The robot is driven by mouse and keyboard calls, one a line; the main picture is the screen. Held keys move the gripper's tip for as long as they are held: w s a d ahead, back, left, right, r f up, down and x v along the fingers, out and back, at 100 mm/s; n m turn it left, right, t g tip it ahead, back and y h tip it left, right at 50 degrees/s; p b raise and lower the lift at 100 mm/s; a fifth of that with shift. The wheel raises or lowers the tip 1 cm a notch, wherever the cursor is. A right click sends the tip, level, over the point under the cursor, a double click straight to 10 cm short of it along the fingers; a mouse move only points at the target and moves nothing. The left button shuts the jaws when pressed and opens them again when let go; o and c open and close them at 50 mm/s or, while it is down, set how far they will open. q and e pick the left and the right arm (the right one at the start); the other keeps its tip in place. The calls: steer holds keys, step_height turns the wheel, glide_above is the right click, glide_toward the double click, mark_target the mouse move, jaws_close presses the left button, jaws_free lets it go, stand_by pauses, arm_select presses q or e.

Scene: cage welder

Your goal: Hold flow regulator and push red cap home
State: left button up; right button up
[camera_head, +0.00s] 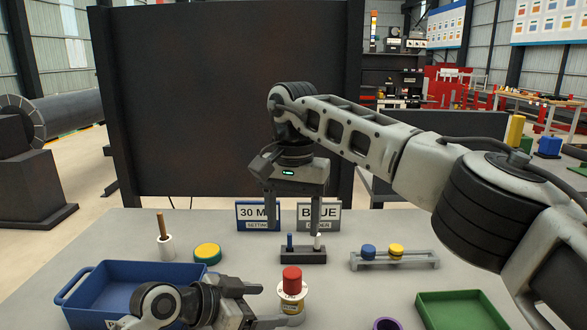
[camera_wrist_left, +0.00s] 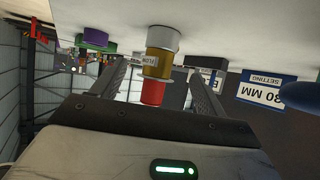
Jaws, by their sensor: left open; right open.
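The flow regulator (camera_head: 293,308) stands upright on the table at front centre, with a brass body and a pale collar. The red cap (camera_head: 292,274) sits on top of it. In the left wrist view, which is upside down, the regulator (camera_wrist_left: 158,63) and red cap (camera_wrist_left: 153,93) appear between the fingers. My left gripper (camera_head: 274,305) is open, low, with its fingers reaching the regulator from the left; contact cannot be told. My right gripper (camera_head: 293,212) is open and empty, pointing down, higher and farther back than the cap.
A small rack (camera_head: 303,257) with blue and white pegs stands behind the regulator. A grey rail (camera_head: 395,262) holds a blue and a yellow cap. A blue tray (camera_head: 90,285) lies left, a green tray (camera_head: 463,300) right. Two signs (camera_head: 258,216) stand at the back.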

arm_select(q)
steer(key=o, duration=0.6)
steer(key=shift+c, duration=0.2)
